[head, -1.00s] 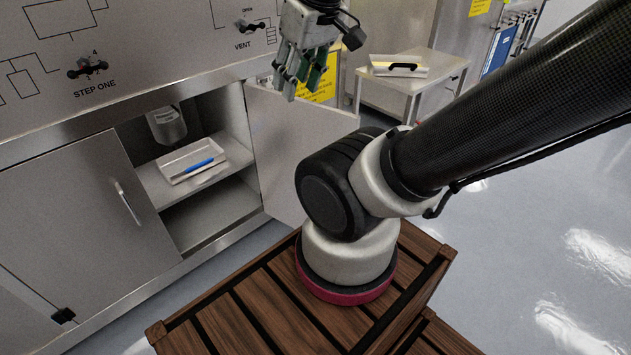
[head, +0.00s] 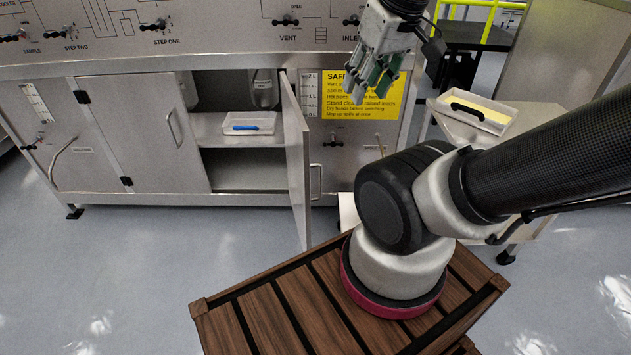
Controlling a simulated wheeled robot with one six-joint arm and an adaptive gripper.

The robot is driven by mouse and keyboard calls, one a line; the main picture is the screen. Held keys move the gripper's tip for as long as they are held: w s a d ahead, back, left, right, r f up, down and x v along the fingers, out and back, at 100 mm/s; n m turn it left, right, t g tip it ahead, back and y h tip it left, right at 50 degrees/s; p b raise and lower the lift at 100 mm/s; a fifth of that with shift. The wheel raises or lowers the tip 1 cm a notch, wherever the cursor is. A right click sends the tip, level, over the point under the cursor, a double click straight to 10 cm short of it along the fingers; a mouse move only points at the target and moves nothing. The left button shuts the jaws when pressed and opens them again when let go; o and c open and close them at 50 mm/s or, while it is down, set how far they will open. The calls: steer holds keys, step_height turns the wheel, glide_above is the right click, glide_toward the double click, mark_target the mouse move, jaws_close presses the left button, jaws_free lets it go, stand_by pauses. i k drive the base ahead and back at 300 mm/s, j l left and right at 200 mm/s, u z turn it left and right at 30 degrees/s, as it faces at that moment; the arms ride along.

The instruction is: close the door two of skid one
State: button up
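The skid's lower cabinet has an open right door (head: 297,150), a metal panel hinged on the right of the opening. It swings out toward me and shows nearly edge-on, with a handle on its right face. The left cabinet door (head: 135,135) is shut. I cannot read door numbers. My gripper (head: 372,92) is up in front of the skid's panel, right of the open door and above it, touching nothing. Its fingers point down with a gap between them, and nothing is held.
Inside the cabinet a shelf holds a white tray (head: 249,129) with a blue item. A yellow safety sign (head: 372,95) is behind my gripper. A cart (head: 450,122) with a tray stands right. My wooden-slatted base is in front. Floor at the left is clear.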

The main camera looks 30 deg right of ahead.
mark_target(297, 131)
steer(key=l+u, duration=0.1)
steer(key=l, duration=0.35)
steer(key=k+l+u, duration=0.1)
steer(key=l, duration=0.4)
steer(key=k+l+u, duration=0.1)
steer(key=l, duration=0.35)
steer(key=k+l+u, duration=0.1)
steer(key=l, duration=0.35)
steer(key=k+l+u, duration=0.1)
steer(key=l, duration=0.3)
steer(key=k, duration=0.1)
